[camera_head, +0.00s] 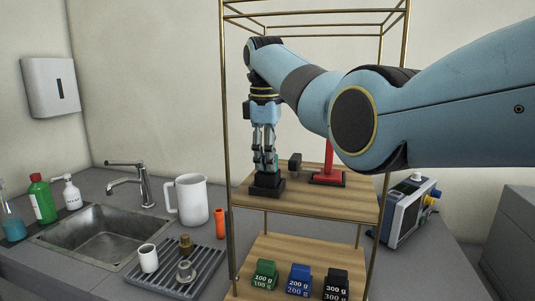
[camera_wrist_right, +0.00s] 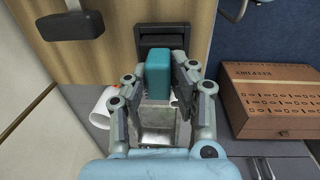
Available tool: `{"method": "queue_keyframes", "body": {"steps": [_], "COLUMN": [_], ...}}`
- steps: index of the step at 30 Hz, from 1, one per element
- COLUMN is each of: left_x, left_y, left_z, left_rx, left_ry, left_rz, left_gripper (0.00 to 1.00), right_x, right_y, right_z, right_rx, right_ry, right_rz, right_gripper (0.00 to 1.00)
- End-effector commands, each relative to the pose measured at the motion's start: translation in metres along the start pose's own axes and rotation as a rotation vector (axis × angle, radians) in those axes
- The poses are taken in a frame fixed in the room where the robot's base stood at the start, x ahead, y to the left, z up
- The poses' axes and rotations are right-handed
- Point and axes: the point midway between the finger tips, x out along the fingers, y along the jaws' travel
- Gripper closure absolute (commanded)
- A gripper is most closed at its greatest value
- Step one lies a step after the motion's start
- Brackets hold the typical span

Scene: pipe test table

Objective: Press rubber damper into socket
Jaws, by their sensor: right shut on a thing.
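The rubber damper (camera_wrist_right: 158,72) is a teal block between the fingers of my right gripper (camera_head: 265,166) in the wrist view. My right gripper is shut on it and points down at the upper wooden shelf. The socket (camera_head: 267,188) is a black base on that shelf, directly under the fingertips. In the wrist view the socket (camera_wrist_right: 168,36) shows as a dark frame with a recess at the far end of the damper. The damper overlaps the socket's near edge; I cannot tell how deep it sits. My left gripper is not in view.
Brass rack posts (camera_head: 228,150) frame the shelf (camera_head: 310,205). Labelled weights (camera_head: 298,280) stand on the lower shelf. A brown box (camera_wrist_right: 270,100) shows in the wrist view.

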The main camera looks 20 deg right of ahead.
Motion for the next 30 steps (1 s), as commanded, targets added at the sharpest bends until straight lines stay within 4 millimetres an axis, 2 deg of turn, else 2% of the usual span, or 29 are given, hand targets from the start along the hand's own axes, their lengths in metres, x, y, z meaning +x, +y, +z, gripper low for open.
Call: {"method": "queue_keyframes", "body": {"steps": [7, 8, 14, 23, 26, 30], "left_x": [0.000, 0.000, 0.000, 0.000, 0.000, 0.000], "left_y": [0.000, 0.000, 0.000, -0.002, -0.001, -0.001], "left_z": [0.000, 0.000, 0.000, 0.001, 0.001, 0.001], "left_rx": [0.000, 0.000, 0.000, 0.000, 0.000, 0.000], "left_ry": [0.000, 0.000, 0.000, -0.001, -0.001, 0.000], "left_rz": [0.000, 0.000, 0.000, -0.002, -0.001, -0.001], "left_gripper": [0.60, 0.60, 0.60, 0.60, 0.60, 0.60], "right_x": [0.006, 0.006, 0.006, 0.004, -0.004, -0.026], "right_y": [-0.001, -0.001, 0.000, 0.000, 0.000, 0.000], "right_z": [0.000, 0.000, 0.000, 0.000, -0.001, -0.001], "right_rx": [0.000, 0.000, 0.000, 0.000, 0.000, 0.000], "right_ry": [0.000, 0.000, 0.000, 0.000, 0.002, 0.002], "right_rz": [0.000, 0.000, 0.000, 0.000, 0.003, 0.003], "right_gripper": [1.00, 0.75, 0.50, 0.50, 0.50, 0.50]}}
